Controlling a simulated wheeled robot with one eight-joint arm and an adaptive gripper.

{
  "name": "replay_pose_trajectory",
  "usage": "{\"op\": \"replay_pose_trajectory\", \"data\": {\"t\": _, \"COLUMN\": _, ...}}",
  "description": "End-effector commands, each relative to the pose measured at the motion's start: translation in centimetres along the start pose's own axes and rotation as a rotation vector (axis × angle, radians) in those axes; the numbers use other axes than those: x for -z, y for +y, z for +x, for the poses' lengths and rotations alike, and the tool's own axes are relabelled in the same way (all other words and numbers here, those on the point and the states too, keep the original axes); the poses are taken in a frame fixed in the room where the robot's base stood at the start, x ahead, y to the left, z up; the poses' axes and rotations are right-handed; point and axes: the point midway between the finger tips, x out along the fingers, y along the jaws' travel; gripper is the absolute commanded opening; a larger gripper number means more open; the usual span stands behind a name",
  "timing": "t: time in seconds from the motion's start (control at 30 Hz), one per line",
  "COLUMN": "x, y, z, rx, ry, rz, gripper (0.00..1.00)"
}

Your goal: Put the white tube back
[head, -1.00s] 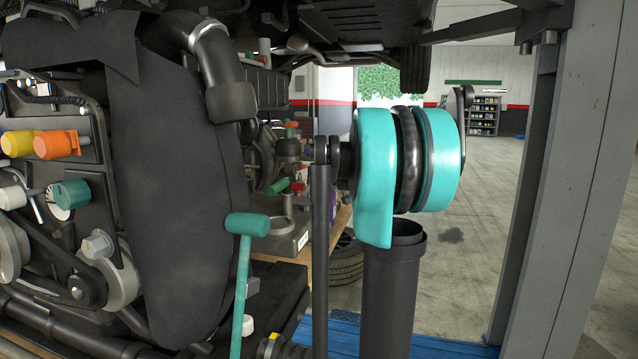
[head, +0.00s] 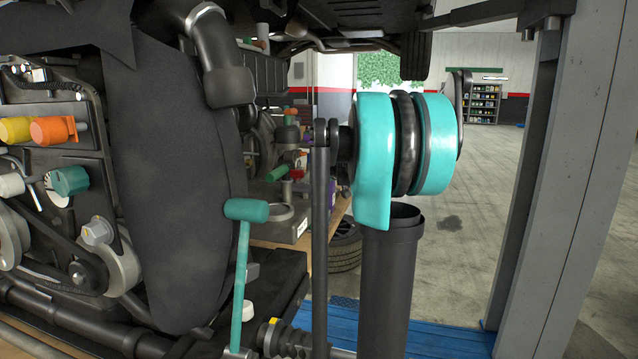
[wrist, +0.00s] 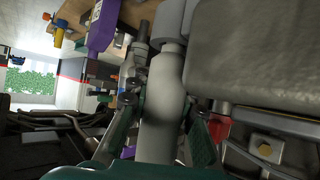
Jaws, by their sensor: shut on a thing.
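The white tube (wrist: 160,135) runs upright through the middle of the wrist view. In the head view my gripper and the held tube do not show.
The engine side, with an orange cap (head: 53,130) and a teal cap (head: 68,181), fills the left. A dark panel (head: 170,190) stands beside it. A grey post (head: 560,170) rises at right, with open floor behind. A rough grey block (wrist: 255,55) sits close right of the tube.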

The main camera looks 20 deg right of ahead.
Motion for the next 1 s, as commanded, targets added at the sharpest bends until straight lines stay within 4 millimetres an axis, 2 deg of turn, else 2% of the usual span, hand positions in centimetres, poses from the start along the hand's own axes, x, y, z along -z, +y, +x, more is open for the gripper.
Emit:
{"op": "replay_pose_trajectory", "data": {"t": 0.4, "x": -0.66, "y": 0.00, "z": 0.41, "rx": 0.000, "ry": 0.000, "rz": 0.000, "gripper": 0.00}}
{"op": "replay_pose_trajectory", "data": {"t": 0.43, "x": -0.64, "y": 0.00, "z": 0.39, "rx": 0.000, "ry": 0.000, "rz": 0.000, "gripper": 0.18}}
{"op": "replay_pose_trajectory", "data": {"t": 0.67, "x": -0.64, "y": -0.03, "z": 0.39, "rx": 0.001, "ry": 0.000, "rz": 0.000, "gripper": 0.46}}
{"op": "replay_pose_trajectory", "data": {"t": 1.0, "x": -0.71, "y": -0.13, "z": 0.17, "rx": 0.003, "ry": -0.002, "rz": -0.001, "gripper": 0.47}}
